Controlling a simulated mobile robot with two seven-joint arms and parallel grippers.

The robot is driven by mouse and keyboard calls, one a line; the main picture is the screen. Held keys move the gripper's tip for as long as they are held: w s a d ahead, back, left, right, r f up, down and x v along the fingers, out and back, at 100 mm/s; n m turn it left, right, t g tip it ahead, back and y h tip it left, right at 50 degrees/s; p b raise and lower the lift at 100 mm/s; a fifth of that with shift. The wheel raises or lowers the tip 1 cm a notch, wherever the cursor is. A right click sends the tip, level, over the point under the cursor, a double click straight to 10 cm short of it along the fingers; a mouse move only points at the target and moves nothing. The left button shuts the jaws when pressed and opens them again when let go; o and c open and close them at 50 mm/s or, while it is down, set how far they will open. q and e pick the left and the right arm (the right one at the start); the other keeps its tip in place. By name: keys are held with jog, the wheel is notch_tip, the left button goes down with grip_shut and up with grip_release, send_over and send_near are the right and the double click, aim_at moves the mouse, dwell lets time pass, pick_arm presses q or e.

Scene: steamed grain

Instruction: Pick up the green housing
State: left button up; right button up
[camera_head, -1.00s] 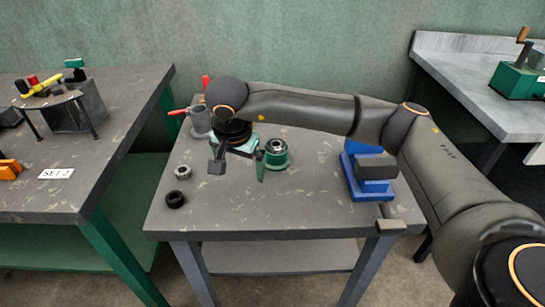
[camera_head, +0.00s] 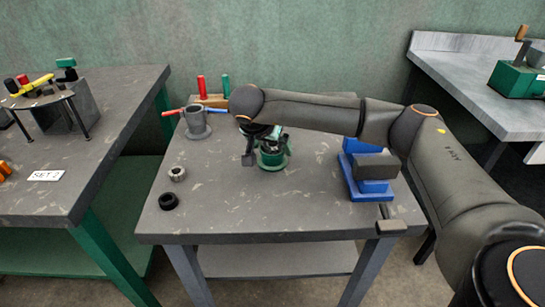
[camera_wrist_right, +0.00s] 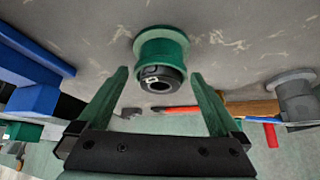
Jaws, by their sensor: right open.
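The green housing (camera_head: 273,162), a round flanged part, stands on the middle table, partly hidden by my right gripper in the head view. In the right wrist view the green housing (camera_wrist_right: 162,42) has a black, hollow collar at its near end. My right gripper (camera_wrist_right: 160,74) is open; its two green fingers point at the housing from either side, and no contact is visible. In the head view my right gripper (camera_head: 265,148) is at the housing, mostly covered by the wrist. My left gripper is not in view.
A metal ring (camera_head: 177,174) and a black ring (camera_head: 168,201) lie at the table's left. A blue fixture (camera_head: 370,188) stands at the right. The table's front middle is clear.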

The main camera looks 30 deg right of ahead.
jog(key=x, duration=0.2)
jog(key=shift+w+f, duration=0.1)
jog(key=shift+f, duration=0.15)
grip_shut()
jog(key=shift+r, duration=0.2)
dwell(0.6)
